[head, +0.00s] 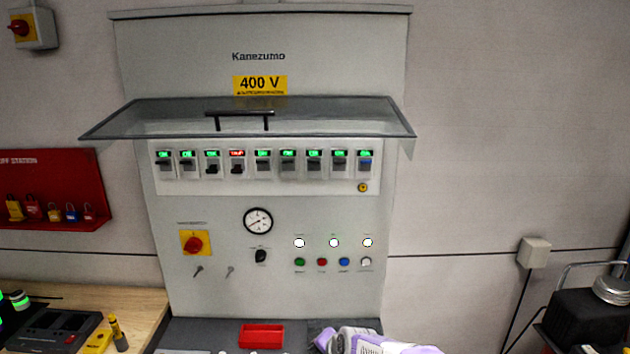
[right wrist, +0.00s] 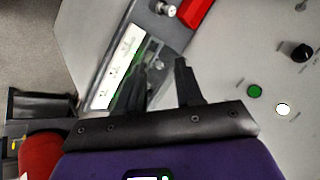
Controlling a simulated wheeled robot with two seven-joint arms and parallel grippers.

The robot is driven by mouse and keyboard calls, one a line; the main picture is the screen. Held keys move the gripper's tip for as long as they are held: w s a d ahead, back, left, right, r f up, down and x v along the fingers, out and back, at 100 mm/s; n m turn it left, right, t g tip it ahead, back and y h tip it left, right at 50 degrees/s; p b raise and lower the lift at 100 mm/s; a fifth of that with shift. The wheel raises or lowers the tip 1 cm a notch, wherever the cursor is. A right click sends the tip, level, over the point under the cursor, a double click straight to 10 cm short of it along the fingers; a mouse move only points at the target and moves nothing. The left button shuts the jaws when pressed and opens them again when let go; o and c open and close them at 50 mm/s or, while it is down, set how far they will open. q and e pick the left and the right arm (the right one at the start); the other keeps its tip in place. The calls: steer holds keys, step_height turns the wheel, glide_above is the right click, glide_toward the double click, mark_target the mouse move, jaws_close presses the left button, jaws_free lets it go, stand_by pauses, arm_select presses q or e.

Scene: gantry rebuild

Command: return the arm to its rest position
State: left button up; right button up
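My right gripper (right wrist: 160,66) shows in the right wrist view with its two dark fingers apart and nothing visible between them. In the head view my right arm (head: 385,344), white and purple, shows at the bottom edge, in front of the cabinet's lower ledge. The grey control cabinet (head: 330,290) stands ahead. My left gripper is not in view.
A clear cover (head: 330,118) with a black handle juts out above a breaker row (head: 262,163); one breaker label is red, the others green. A red tray (head: 262,336) sits on the ledge. A wooden bench (head: 130,305) stands left, a black device (head: 585,318) right.

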steer(key=s+d+f+n+g+b, duration=0.15)
steer(key=s+f, duration=0.25)
steer(key=f, duration=0.4)
steer(key=s+d+f+g+b, duration=0.1)
steer(key=s+d+f, duration=0.25)
steer(key=f, duration=0.45)
steer(key=s+d+f+n+g+b, duration=0.1)
steer(key=s+d+f, duration=0.1)
steer(key=s+f, duration=0.45)
steer(key=s+f+n+g+b, duration=0.1)
steer(key=s+f+b, duration=0.1)
steer(key=s+f, duration=0.4)
steer(key=s+f+n+g+b, duration=0.1)
steer(key=s+f+n+b, duration=0.1)
steer(key=s+f, duration=0.5)
steer(key=s, duration=0.6)
steer(key=shift+d+g, duration=0.35)
steer(key=shift+d, duration=0.05)
